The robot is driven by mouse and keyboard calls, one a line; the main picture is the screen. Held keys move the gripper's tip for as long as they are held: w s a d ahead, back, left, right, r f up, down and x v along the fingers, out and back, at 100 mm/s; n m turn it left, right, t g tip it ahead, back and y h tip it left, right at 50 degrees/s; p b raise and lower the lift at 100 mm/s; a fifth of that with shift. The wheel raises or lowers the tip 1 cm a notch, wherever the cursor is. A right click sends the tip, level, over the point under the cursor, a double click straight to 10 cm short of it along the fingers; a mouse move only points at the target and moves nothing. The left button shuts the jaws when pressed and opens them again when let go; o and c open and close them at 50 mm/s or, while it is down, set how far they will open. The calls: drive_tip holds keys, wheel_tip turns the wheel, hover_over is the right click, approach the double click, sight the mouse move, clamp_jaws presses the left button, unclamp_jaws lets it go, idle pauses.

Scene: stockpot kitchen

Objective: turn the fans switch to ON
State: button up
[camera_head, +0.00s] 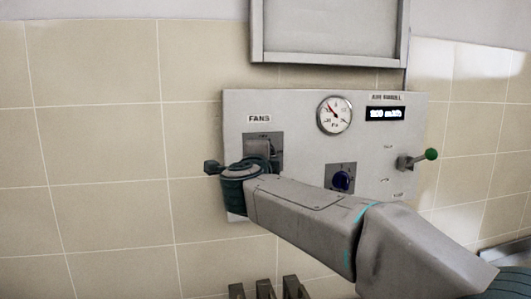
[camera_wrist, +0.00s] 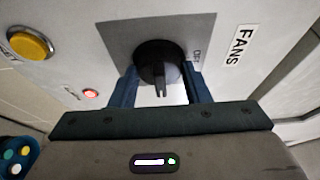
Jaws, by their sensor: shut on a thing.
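The fans switch is a black rotary knob (camera_wrist: 158,58) on a dark grey square plate (camera_wrist: 118,38), seen close up in the wrist view. An OFF label shows on the plate beside it, on the side toward the FANS label (camera_wrist: 239,46); I see no ON label. My gripper (camera_wrist: 161,86) has its two blue fingers on either side of the knob and is shut on it. In the head view the plate (camera_head: 264,141) shows below the FANS sign (camera_head: 259,119); my wrist hides the knob and fingertips.
A yellow button (camera_wrist: 30,45) and a red light (camera_wrist: 91,93) lie near the switch.

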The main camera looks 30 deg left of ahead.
idle(0.4)
drive_tip(key=o, duration=1)
drive_tip(key=shift+s, duration=0.1)
drive_tip(key=b+v, duration=0.3)
drive_tip(key=v, duration=1)
drive_tip(key=shift+s+b, duration=0.25)
drive_tip(key=shift+b, duration=0.15)
drive_tip(key=shift+d+r, duration=0.1)
